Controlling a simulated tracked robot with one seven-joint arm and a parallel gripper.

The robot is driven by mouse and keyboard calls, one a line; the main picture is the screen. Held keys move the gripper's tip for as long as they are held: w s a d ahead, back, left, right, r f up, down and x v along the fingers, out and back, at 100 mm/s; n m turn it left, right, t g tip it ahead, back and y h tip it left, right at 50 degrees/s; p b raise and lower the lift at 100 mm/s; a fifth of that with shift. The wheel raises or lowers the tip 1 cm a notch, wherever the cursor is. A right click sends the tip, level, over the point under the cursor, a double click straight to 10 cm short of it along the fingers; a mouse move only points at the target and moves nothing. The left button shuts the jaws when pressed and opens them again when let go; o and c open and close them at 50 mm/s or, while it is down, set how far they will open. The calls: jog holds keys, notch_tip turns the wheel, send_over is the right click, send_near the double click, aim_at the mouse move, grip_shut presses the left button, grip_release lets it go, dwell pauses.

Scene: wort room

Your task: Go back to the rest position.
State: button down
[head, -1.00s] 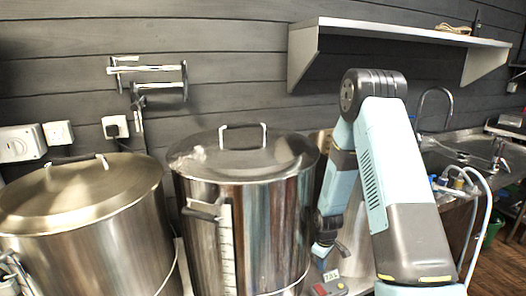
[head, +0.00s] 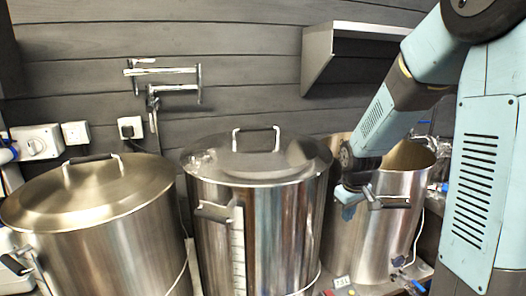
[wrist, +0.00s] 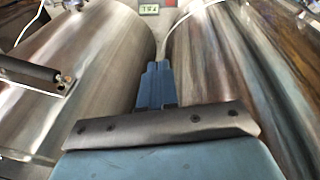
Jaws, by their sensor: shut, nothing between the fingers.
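My gripper (head: 348,212) hangs from my pale blue arm at the right of the head view. It is in front of the open steel pot (head: 400,235), beside the middle lidded pot (head: 265,225). In the wrist view my gripper (wrist: 155,68) points away between two curved steel pot walls, its narrow blue fingers together with nothing held. I cannot tell whether it touches the open pot.
Another lidded pot (head: 95,225) stands at the left. A small labelled device (head: 341,283) sits low between the middle and right pots. A wall shelf (head: 318,55), a wall bracket (head: 165,72) and sockets (head: 75,132) are behind.

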jog(key=s+a+r+m+t, duration=0.1)
jog(key=s+r+m, duration=0.1)
jog(key=s+r, duration=0.7)
jog(key=s+r+m+t, duration=0.2)
jog(key=s+r, duration=0.7)
jog(key=s, duration=0.5)
jog(key=shift+s+a+r+m+y, duration=0.2)
jog(key=shift+a+m+y, duration=0.15)
jog(key=shift+m, duration=0.25)
